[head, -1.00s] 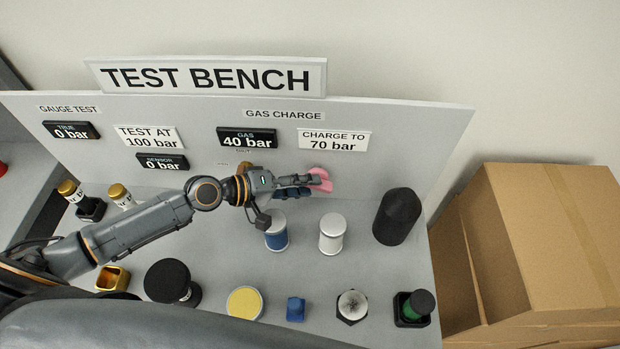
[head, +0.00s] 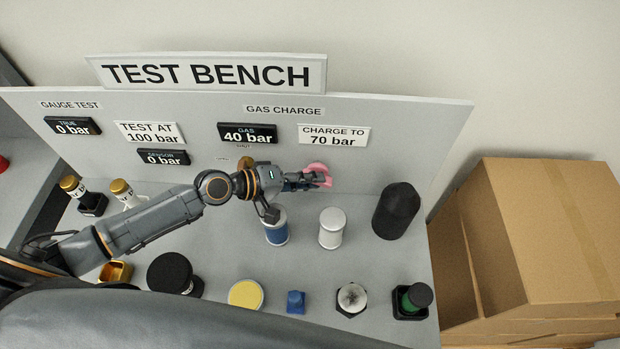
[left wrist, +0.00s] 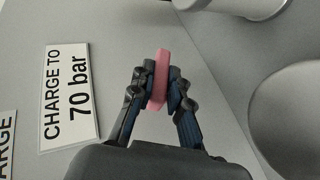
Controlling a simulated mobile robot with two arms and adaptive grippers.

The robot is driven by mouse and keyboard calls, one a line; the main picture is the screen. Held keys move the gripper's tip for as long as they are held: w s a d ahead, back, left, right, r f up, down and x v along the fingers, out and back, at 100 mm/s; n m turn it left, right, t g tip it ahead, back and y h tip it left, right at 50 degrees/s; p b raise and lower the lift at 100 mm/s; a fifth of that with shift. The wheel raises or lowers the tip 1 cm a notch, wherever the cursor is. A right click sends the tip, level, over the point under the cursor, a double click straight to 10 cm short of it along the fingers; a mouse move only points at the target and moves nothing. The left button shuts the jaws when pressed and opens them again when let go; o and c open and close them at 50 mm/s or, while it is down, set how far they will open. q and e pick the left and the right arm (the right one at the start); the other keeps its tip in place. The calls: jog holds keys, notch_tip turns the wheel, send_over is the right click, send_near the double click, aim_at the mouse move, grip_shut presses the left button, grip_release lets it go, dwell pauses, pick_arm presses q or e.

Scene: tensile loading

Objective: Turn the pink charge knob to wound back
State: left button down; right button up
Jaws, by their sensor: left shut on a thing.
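The pink charge knob (head: 321,170) is on the back panel of the test bench, below the "CHARGE TO 70 bar" sign (head: 334,136). My left gripper (head: 312,178) reaches it from the left and partly hides it. In the left wrist view the fingers (left wrist: 158,85) are shut on both flat sides of the pink knob (left wrist: 160,75), which shows edge-on between them. The gas display (head: 248,134) reads 40 bar. A gold round part (head: 243,163) shows partly behind my left wrist. My right gripper is not in view.
A blue-and-white cylinder (head: 276,228), a white cylinder (head: 331,229) and a black round-topped cylinder (head: 397,211) stand near the gripper. Several small parts line the bench front, including a yellow disc (head: 246,295). Cardboard boxes (head: 555,230) stand at the right.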

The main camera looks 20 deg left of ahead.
pick_arm(q)
jog(key=shift+r+y+p, duration=0.4)
jog(key=shift+y+p, duration=0.2)
jog(key=shift+p, duration=0.9)
jog(key=shift+d+m+g+y+p, duration=0.2)
jog(key=shift+m+g+y+p, duration=0.2)
jog(key=shift+y+p, duration=0.25)
jog(key=shift+y, duration=0.25)
jog(key=y, duration=0.2)
jog(key=m+g+y, duration=0.1)
jog(key=y, duration=0.1)
jog(key=shift+w+d+r+g+y, duration=0.2)
jog(key=shift+d+g+y, duration=0.1)
jog(key=shift+d+y, duration=0.1)
jog(key=shift+d+f+m+g+y, duration=0.1)
jog(key=shift+m+g+y, duration=0.15)
jog(key=shift+y, duration=0.65)
jog(key=shift+d+m+g+y, duration=0.1)
jog(key=shift+m+g+y, duration=0.15)
jog(key=shift+y, duration=0.65)
jog(key=shift+s, duration=0.1)
jog(key=c, duration=1.3)
grip_release()
